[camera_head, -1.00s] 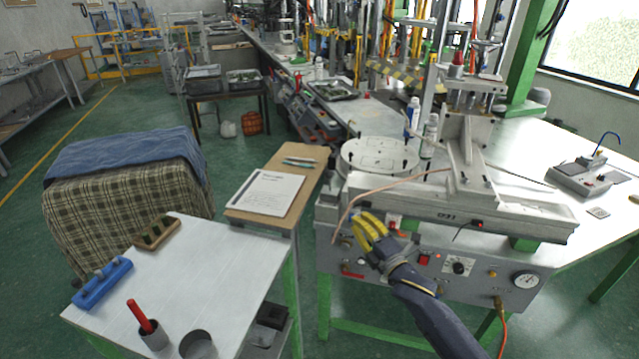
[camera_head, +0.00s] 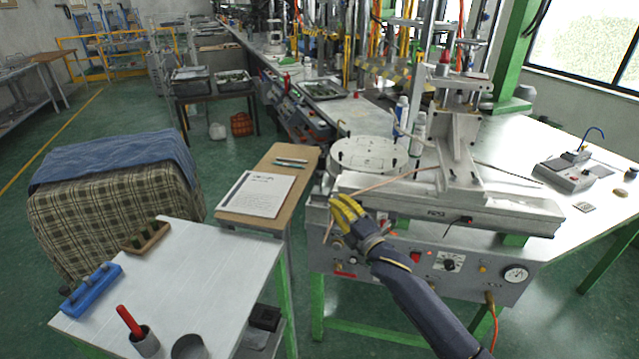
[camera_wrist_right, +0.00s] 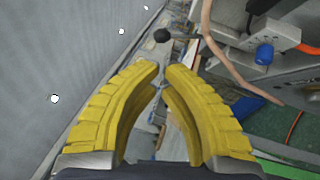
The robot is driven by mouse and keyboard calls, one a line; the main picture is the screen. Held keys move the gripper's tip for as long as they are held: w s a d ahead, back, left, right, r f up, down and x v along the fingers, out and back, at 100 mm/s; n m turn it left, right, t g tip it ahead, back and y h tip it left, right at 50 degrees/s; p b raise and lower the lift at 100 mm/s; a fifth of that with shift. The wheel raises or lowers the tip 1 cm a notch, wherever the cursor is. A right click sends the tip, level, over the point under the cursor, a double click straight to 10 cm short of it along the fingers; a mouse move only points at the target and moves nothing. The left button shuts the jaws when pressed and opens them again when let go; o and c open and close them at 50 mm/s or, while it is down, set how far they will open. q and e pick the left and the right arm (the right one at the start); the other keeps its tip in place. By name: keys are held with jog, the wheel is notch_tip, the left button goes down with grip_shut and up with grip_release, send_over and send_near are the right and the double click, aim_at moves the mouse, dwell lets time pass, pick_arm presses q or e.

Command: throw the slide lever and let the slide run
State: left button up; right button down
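The slide machine has a grey front panel (camera_head: 440,262) with a long grey slide rail (camera_head: 500,215) above it, carrying an upright clamp head (camera_head: 462,150). My right gripper (camera_head: 337,206), with yellow fingers, is at the left end of the rail, in front of the panel's upper left corner. In the wrist view its fingertips (camera_wrist_right: 163,68) are close together with a narrow gap, and no object is seen gripped. A lever with a black knob (camera_wrist_right: 162,35) lies just beyond the fingertips, apart from them. I cannot pick out this lever in the head view. My left gripper is out of view.
A round white plate (camera_head: 362,155) and bottles (camera_head: 418,134) stand behind the rail. A pinkish hose (camera_head: 395,181) arches close to my fingers and shows in the wrist view (camera_wrist_right: 225,55). A blue knob (camera_wrist_right: 264,55) is to the right. A clipboard stand (camera_head: 262,218) is left.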

aim_at(316, 177)
jog(key=x, duration=1)
jog(key=shift+f, duration=0.1)
jog(key=shift+d, duration=0.2)
